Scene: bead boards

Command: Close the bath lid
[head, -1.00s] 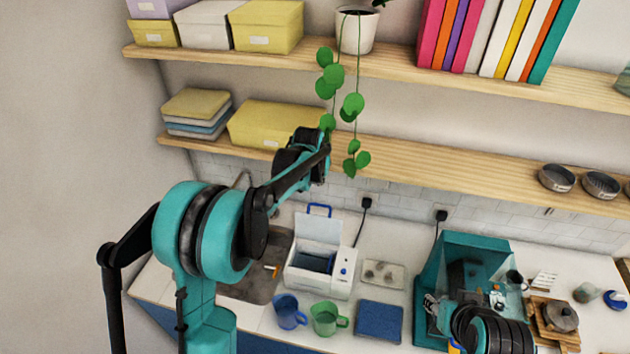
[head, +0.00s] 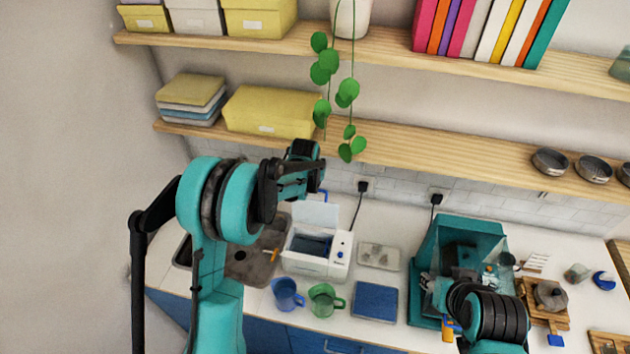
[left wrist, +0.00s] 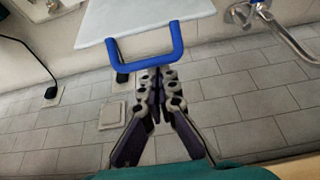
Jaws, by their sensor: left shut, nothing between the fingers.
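The bath is a white box (head: 297,264) on the counter in the head view, with its white lid (head: 318,213) standing open and upright at the back. The lid's blue handle (head: 324,196) shows only partly beside my left arm. In the left wrist view, the lid (left wrist: 140,22) is at the top and its blue U-shaped handle (left wrist: 150,62) points down. My left gripper (left wrist: 158,76) is shut and empty, its fingertips close to the handle bar; contact cannot be told. My left fingers are hidden in the head view.
A blue mug (head: 287,294) and a green mug (head: 323,299) stand before the bath. A blue board (head: 375,301) and a teal machine (head: 428,255) are to the right. A sink (head: 245,262) is left. A shelf (head: 430,160) with a trailing plant hangs above.

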